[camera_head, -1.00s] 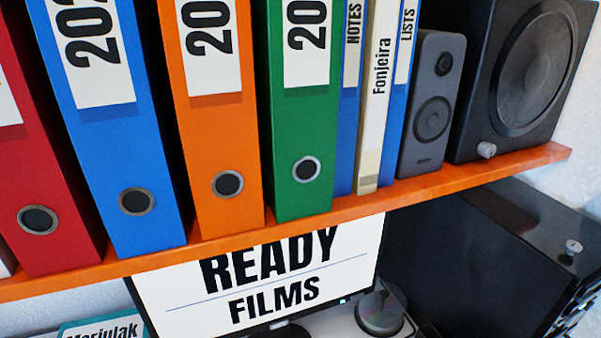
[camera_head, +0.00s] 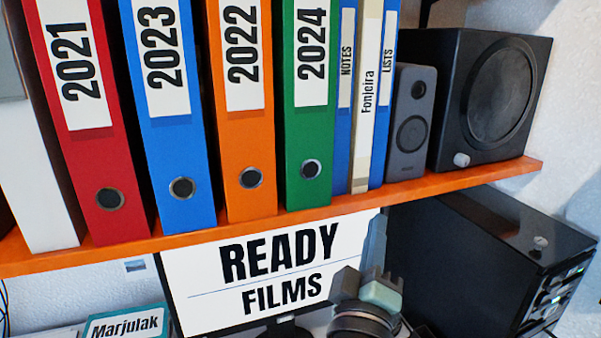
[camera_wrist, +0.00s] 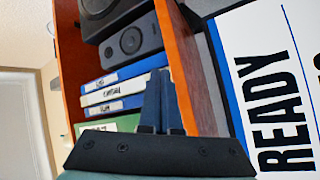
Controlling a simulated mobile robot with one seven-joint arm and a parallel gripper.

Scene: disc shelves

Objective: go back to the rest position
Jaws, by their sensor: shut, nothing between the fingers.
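My gripper (camera_head: 377,222) shows in the head view at the lower middle, in front of the monitor's right edge and below the orange shelf (camera_head: 440,183). Its grey fingers point up. In the wrist view my gripper (camera_wrist: 158,78) has its two dark fingers close together, shut, with nothing held between them. Behind the fingers in that view are the shelf with binders and a speaker, and the monitor to the right.
Red, blue, orange and green binders (camera_head: 250,120), thin folders (camera_head: 365,110) and speakers (camera_head: 495,95) stand on the shelf. Below are a monitor (camera_head: 225,290) reading "READY FILMS", a black computer case (camera_head: 480,260) and a "Marjulak" box (camera_head: 125,325). Free room in front is unclear.

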